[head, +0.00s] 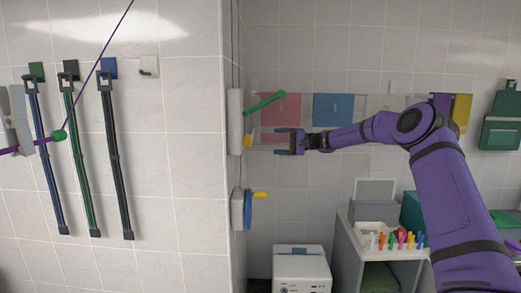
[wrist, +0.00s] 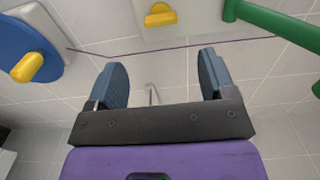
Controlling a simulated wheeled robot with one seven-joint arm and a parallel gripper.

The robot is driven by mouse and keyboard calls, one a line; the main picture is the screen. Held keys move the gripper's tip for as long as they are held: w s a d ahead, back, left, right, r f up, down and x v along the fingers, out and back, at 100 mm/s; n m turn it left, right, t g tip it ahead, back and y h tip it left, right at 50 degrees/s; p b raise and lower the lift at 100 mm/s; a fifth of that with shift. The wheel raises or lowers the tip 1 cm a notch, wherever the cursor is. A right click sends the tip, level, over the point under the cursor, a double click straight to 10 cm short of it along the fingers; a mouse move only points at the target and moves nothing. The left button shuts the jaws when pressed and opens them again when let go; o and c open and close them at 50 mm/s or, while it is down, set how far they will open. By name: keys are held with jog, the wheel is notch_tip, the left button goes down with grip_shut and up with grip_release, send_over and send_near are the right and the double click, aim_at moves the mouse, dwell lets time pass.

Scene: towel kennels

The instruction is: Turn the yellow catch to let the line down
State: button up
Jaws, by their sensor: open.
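The small yellow catch (head: 248,140) sits low on a white upper housing (head: 235,122) at the wall corner. In the wrist view the yellow catch (wrist: 160,16) is on a pale plate, ahead of the jaws and roughly centred between them. My gripper (head: 284,142) is open and empty, a short way right of the catch and not touching it. Its two blue fingers (wrist: 161,72) stand wide apart in the wrist view. A thin purple line (wrist: 190,47) crosses beyond the fingertips. Another purple line (head: 98,64) slants down the left wall to a green ball (head: 60,134).
A green bar (head: 265,104) sticks out above the catch. Below is a blue disc (head: 248,208) with a yellow knob (head: 260,194); the disc (wrist: 15,45) is left in the wrist view. Coloured panels (head: 333,110) line the wall behind. A white appliance (head: 301,270) stands below.

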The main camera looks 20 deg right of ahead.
jog(key=shift+a, duration=0.1)
jog(key=s+a+r+n+g+h, duration=0.25)
jog(key=s+a+h, duration=0.35)
jog(key=s, duration=0.5)
jog(key=s+a+r+n+g+h, duration=0.1)
jog(key=s+a+r+h, duration=0.2)
jog(key=s+a, duration=0.65)
jog(key=s+d+f+t+h, duration=0.1)
jog(key=s+d, duration=0.3)
jog(key=s, duration=0.9)
jog(key=s+d+f+t+h, duration=0.1)
jog(key=s+d+h, duration=0.3)
jog(key=s, duration=0.8)
jog(key=s+d+f+t+h, duration=0.1)
jog(key=s+d+h, duration=0.2)
jog(key=s, duration=1)
jog(key=shift+s+d+f, duration=0.15)
jog(key=shift+s+d, duration=0.15)
jog(key=shift+d, duration=0.5)
